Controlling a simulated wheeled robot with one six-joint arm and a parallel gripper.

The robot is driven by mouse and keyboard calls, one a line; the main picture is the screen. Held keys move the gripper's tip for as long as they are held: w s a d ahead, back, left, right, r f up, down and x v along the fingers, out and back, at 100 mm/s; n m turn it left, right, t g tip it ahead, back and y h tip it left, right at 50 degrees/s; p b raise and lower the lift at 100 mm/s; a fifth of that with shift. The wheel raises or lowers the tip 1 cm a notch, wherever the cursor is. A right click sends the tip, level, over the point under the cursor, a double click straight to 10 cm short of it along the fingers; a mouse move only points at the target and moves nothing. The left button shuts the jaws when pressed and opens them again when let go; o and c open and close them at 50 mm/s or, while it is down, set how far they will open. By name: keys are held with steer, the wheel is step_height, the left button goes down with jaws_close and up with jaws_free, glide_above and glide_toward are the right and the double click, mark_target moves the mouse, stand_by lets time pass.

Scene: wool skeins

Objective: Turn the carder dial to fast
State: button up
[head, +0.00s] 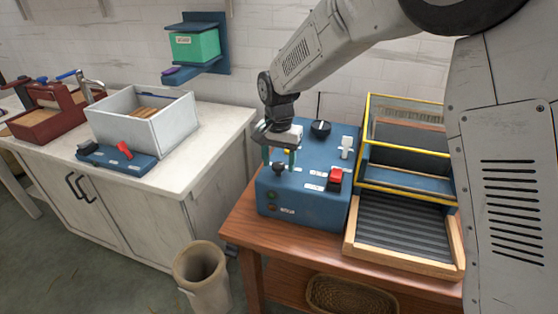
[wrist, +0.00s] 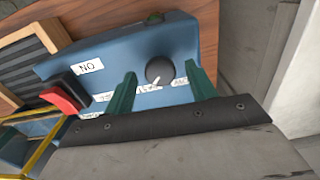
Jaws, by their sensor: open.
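The blue carder control box (head: 302,205) stands on the wooden table. The small dark dial (wrist: 159,69) on it shows in the wrist view between the two green fingers of my gripper (wrist: 161,72). Its white pointer mark faces the bottom of that view, near the middle of several small labels that I cannot read surely. In the head view my gripper (head: 279,165) is over the box's front left, with the dial (head: 279,169) between its fingertips. My gripper is open, with a gap on both sides of the dial.
A red switch (head: 335,178), a white switch (head: 347,145) and a larger black knob (head: 320,128) are on the same box. A yellow-framed rack and a ribbed tray (head: 400,232) stand at its right. A bin (head: 200,275) is on the floor. A white counter is at the left.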

mark_target(279, 164)
step_height(279, 164, up, 8)
steer(key=shift+f, duration=0.25)
